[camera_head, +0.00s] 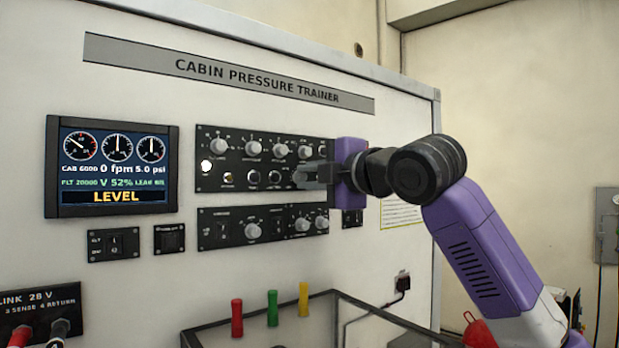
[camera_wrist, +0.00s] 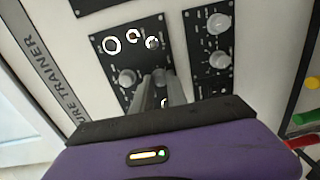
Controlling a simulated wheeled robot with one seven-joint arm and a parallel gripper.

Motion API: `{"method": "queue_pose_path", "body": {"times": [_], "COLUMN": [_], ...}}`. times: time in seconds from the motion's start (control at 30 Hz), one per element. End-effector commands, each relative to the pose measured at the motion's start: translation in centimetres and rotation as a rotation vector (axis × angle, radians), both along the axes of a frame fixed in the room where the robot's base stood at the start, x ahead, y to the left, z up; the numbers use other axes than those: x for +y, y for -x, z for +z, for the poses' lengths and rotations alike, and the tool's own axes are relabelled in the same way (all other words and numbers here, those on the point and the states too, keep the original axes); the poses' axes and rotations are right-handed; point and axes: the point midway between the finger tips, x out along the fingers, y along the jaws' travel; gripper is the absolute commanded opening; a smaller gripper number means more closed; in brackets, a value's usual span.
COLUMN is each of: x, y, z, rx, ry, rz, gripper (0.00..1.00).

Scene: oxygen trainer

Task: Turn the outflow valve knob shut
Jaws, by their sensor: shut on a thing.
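The upper control panel (camera_head: 243,165) has a row of grey knobs over a row of small round controls. My gripper (camera_head: 303,175) reaches in from the right, its fingers shut on a small knob at the right end of the lower row. The fingers mostly cover this knob; its label is not readable, so I cannot confirm it is the outflow valve knob. In the wrist view the fingers (camera_wrist: 160,80) are close together against the panel, beside an uncovered knob (camera_wrist: 127,77). The display screen (camera_head: 114,168) shows "V 52%", "0 fpm", "5.0 psi" and "LEVEL".
A lower knob panel (camera_head: 262,226) sits just under the gripper; it also shows in the wrist view (camera_wrist: 221,52). Small switch plates (camera_head: 113,244) are at left. Red (camera_head: 237,318), green (camera_head: 272,305) and yellow (camera_head: 303,299) handles stand below.

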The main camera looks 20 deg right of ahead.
Motion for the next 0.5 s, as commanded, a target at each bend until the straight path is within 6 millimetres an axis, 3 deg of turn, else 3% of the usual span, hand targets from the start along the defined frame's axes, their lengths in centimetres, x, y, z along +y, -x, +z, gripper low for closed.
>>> {"method": "queue_pose_path", "body": {"times": [0.5], "x": [0.08], "y": [0.05], "z": [-0.06], "rx": [-0.15], "ry": [0.47], "rz": [0.001], "gripper": [0.0]}}
